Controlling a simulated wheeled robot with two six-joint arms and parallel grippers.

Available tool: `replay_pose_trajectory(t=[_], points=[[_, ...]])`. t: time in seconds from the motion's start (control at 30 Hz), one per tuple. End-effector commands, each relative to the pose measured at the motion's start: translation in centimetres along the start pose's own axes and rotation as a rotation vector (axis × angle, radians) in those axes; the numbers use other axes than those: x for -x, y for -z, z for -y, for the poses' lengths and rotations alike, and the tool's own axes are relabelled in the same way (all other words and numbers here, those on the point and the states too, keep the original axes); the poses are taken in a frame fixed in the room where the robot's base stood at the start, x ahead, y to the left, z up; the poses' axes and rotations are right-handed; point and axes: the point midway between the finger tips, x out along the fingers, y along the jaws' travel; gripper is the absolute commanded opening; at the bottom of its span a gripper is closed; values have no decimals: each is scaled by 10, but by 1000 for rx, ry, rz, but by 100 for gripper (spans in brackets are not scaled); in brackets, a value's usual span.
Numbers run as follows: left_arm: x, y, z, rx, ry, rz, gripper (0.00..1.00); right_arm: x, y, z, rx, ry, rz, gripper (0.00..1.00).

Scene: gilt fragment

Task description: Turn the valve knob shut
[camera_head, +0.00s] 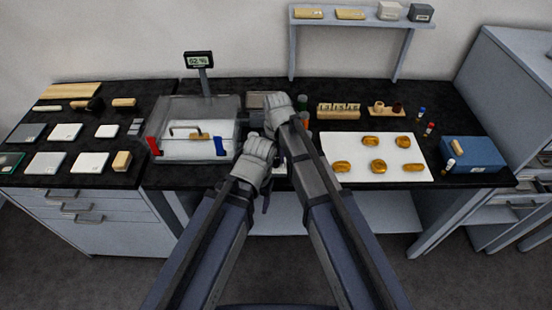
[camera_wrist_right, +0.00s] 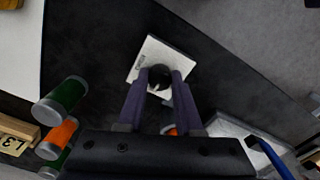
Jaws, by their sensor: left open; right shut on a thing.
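The valve knob (camera_wrist_right: 160,77) is dark and round, over a pale square plate (camera_wrist_right: 148,52) on the black worktop in the right wrist view. The two fingers of my right gripper (camera_wrist_right: 159,84) are closed on it, one on each side. In the head view my right gripper (camera_head: 280,112) is over the worktop just right of the clear box, its fingers hidden by its own body. My left gripper (camera_head: 261,170) is open, lower and nearer the front edge. The grippers hide the knob in the head view.
A clear box (camera_head: 180,143) with red and blue handles stands left of my grippers. Green and orange cylinders (camera_wrist_right: 60,100) stand close beside my right gripper. A white mat (camera_head: 405,170) with several gold pieces lies to the right, then a blue box (camera_head: 478,152).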

Motion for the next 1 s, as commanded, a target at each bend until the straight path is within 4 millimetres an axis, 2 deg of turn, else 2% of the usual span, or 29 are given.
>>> replay_pose_trajectory(t=[0.3,0.73,0.77,1.0], points=[[0,0,0,0,0,0,65,0,0,0,66,1,2,0],[0,0,0,0,0,0,65,0,0,0,72,1,1,0],[0,0,0,0,0,0,65,0,0,0,72,1,1,38],[0,0,0,0,0,0,65,0,0,0,71,0,1,65]])
